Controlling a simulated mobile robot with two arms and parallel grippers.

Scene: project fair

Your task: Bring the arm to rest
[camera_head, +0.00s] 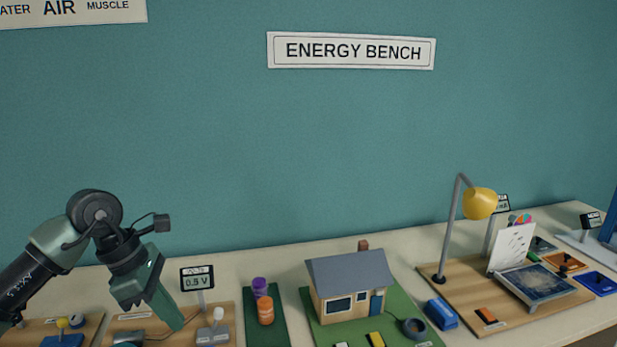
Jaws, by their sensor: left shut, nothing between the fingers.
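My left arm (45,255) comes in from the left edge. Its gripper (176,324) points down and to the right, its green fingers together with nothing held. The fingertips overlap the wooden board with the small meter (197,282), which reads 0.5 V. I cannot tell whether they touch anything there. My right gripper does not show.
A green strip (282,335) holds purple and orange cylinders (265,308). A model house (350,285) stands on a green base. At right, a yellow lamp (480,203) rises from a wooden board (455,300) beside a tilted panel (540,284).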

